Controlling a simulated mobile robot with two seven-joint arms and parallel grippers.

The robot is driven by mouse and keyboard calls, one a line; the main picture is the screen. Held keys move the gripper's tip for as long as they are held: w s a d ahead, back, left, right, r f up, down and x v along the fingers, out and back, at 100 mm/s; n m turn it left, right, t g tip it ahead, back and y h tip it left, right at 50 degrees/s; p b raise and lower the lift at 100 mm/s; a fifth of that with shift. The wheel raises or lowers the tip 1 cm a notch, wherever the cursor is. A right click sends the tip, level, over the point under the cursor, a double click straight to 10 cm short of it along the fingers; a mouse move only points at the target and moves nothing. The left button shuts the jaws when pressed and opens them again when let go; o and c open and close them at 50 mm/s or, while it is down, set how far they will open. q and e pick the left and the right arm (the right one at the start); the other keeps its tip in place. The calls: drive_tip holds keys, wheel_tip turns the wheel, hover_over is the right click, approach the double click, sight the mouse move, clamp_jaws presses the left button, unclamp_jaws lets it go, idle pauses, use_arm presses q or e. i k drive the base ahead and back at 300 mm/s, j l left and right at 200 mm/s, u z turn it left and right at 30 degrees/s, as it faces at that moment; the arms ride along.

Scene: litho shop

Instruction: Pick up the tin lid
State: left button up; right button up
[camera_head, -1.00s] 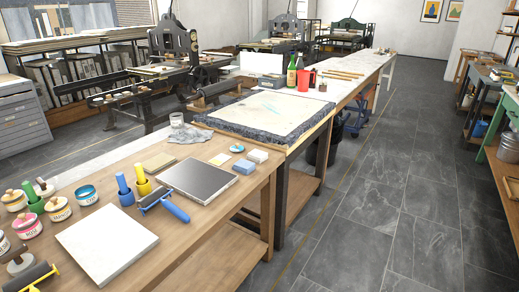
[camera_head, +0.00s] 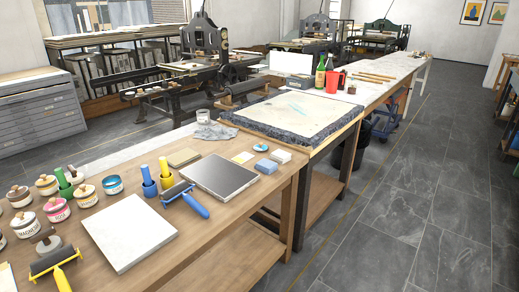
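A small round blue disc (camera_head: 262,147), which looks like the tin lid, lies flat on the wooden worktable (camera_head: 238,215) near its far right end. It is small in the picture, so its details do not show. A blue sponge-like block (camera_head: 266,166) and a pale block (camera_head: 281,156) lie just in front of it and to its right. A yellow pad (camera_head: 243,157) lies to its left. Neither of my grippers is in view.
A dark grey plate (camera_head: 220,177), a white slab (camera_head: 130,232) and a blue-handled roller (camera_head: 184,194) lie on the table. Several ink tins stand at the left, one a blue tin (camera_head: 113,185). A stone slab (camera_head: 300,115) lies beyond. Open floor (camera_head: 400,215) is at the right.

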sight(261, 147)
drive_tip(key=i+l+u, duration=0.1)
drive_tip(key=u, duration=1.25)
drive_tip(key=l+u, duration=0.6)
drive_tip(key=u, duration=0.15)
drive_tip(key=l+u, duration=0.2)
drive_tip(key=l, duration=0.2)
drive_tip(key=k+l+u, duration=0.1)
drive_tip(key=l+u, duration=0.15)
drive_tip(key=k+l+u, duration=0.2)
drive_tip(key=l, duration=0.25)
drive_tip(key=l+u, duration=0.25)
drive_tip(key=l, duration=0.15)
drive_tip(key=k+l+u, duration=0.1)
drive_tip(key=k+l, duration=0.15)
drive_tip(key=l, duration=0.2)
drive_tip(key=k+l+u, duration=0.1)
drive_tip(key=k+l, duration=0.15)
drive_tip(key=l, duration=0.2)
drive_tip(key=k+l+u, duration=0.1)
drive_tip(key=k+l, duration=0.2)
drive_tip(key=l, duration=0.15)
